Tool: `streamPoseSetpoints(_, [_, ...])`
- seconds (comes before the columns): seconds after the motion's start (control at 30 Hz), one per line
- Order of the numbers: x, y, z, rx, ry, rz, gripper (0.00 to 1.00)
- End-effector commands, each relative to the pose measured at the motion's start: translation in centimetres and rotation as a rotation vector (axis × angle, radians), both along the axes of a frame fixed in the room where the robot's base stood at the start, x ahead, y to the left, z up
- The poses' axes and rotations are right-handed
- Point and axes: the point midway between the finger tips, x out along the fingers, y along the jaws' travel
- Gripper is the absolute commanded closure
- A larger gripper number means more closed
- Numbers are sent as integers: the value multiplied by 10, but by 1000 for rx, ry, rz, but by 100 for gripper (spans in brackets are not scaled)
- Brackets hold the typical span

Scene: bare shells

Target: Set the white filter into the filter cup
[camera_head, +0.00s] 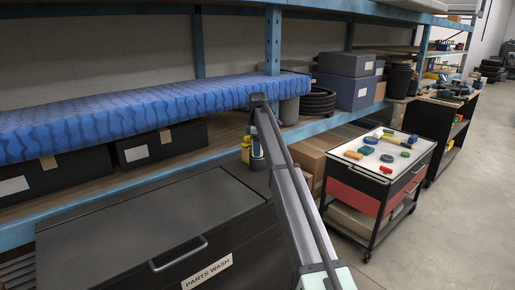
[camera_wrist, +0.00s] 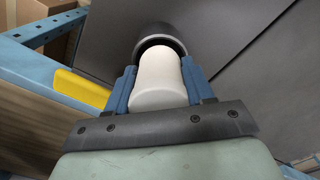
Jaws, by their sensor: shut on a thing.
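The white filter (camera_wrist: 158,90) is a smooth pale cylinder in the middle of the wrist view. My gripper (camera_wrist: 158,66) is shut on it, with one blue finger on each side. The filter cup (camera_wrist: 160,31) is dark and round, just beyond the fingertips. The filter's far end overlaps the cup's dark opening in this view. I cannot tell how far it is inside, or whether it touches the rim. In the head view my gripper (camera_head: 256,149) is small beside the blue shelf post, and the filter cannot be made out there.
A yellow part (camera_wrist: 82,88) is close to the left of my gripper. The dark parts-wash box (camera_head: 165,225) stands in front of the shelf. A blue shelf beam (camera_head: 130,196) runs alongside.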

Motion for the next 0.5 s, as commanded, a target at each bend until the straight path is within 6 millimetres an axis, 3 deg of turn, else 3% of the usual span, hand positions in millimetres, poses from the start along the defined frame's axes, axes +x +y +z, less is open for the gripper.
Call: streamPoseSetpoints(0.5, [0,0,-5,0,0,0,79])
